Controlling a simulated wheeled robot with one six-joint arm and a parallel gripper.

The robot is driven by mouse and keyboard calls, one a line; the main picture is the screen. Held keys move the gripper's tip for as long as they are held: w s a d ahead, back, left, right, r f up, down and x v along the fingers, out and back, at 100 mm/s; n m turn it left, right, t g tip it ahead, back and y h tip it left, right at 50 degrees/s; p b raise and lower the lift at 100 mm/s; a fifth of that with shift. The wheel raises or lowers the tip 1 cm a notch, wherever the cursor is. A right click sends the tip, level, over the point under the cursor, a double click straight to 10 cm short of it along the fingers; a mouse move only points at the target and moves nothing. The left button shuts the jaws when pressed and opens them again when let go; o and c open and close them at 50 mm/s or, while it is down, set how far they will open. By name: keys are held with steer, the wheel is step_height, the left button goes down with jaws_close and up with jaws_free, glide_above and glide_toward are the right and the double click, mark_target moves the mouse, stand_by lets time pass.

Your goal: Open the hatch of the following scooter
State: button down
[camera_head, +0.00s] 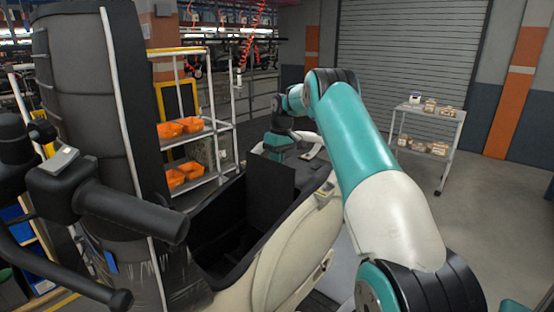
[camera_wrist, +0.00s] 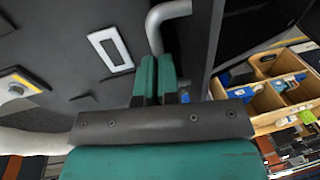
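A scooter with a cream body (camera_head: 288,254) stands in front of me in the head view, with a deep black open compartment in it. A black flat panel (camera_head: 270,178), which looks like its hatch, stands upright at the compartment's far side. My gripper (camera_head: 284,142) is just above and behind this panel. In the wrist view, my teal gripper fingers (camera_wrist: 157,78) are close together beside a dark panel edge (camera_wrist: 203,40). A grey bent tube (camera_wrist: 158,25) runs down behind the fingertips. I cannot tell whether they touch it, and I see nothing clearly held between them.
A tall black padded part (camera_head: 85,90) and a black handlebar grip (camera_head: 135,212) fill the left foreground. A shelf rack with orange bins (camera_head: 180,128) stands behind. A grey cart (camera_head: 432,118) with small boxes is at the right. The floor (camera_head: 500,215) at right is clear.

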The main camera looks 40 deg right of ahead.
mark_target(275, 169)
steer(key=f, duration=0.2)
steer(key=a+f, duration=0.1)
steer(key=shift+s+f+g, duration=0.2)
steer(key=shift+s+g, duration=0.05)
steer(key=shift+g, duration=0.05)
steer(key=c, duration=1.2)
jaws_free()
steer(key=shift+o, duration=0.2)
steer(key=shift+w+a+f, duration=0.15)
steer(key=shift+w+f, duration=0.05)
steer(key=shift+w, duration=0.15)
steer(key=shift+s+d+r, duration=0.1)
steer(key=shift+d+r, duration=0.2)
steer(key=shift+r, duration=0.05)
step_height(275, 169, up, 12)
steer(key=d+p, duration=0.2)
steer(key=p, duration=0.6)
steer(key=shift+w, duration=0.2)
steer(key=shift+a, duration=0.1)
